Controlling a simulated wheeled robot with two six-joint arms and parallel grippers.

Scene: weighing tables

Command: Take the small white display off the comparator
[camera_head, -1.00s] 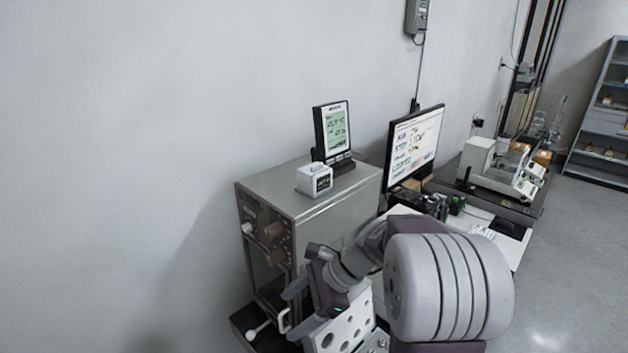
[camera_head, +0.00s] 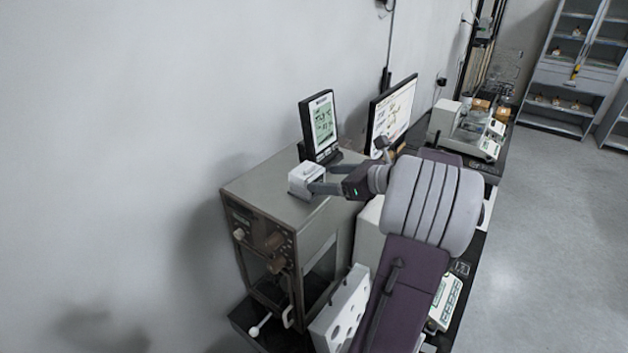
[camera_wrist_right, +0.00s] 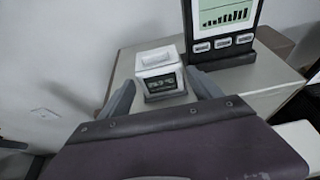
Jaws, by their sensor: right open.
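The comparator (camera_head: 275,205) is a grey metal cabinet with brown knobs on its front, standing by the wall. The small white display (camera_head: 306,180) sits on its top; in the right wrist view the display (camera_wrist_right: 160,72) has a dark screen facing my gripper. My right gripper (camera_head: 318,180) is open at the display, reaching in from the right. In the right wrist view its two fingers (camera_wrist_right: 163,98) stand on either side of the display's near part, and I cannot tell whether they touch it. My left gripper is not in view.
A taller black-framed display (camera_head: 321,127) stands on the comparator just behind the white one, close to my fingers. A monitor (camera_head: 391,115) stands to the right. A perforated white block (camera_head: 342,310) is below my arm. Open floor lies at the right.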

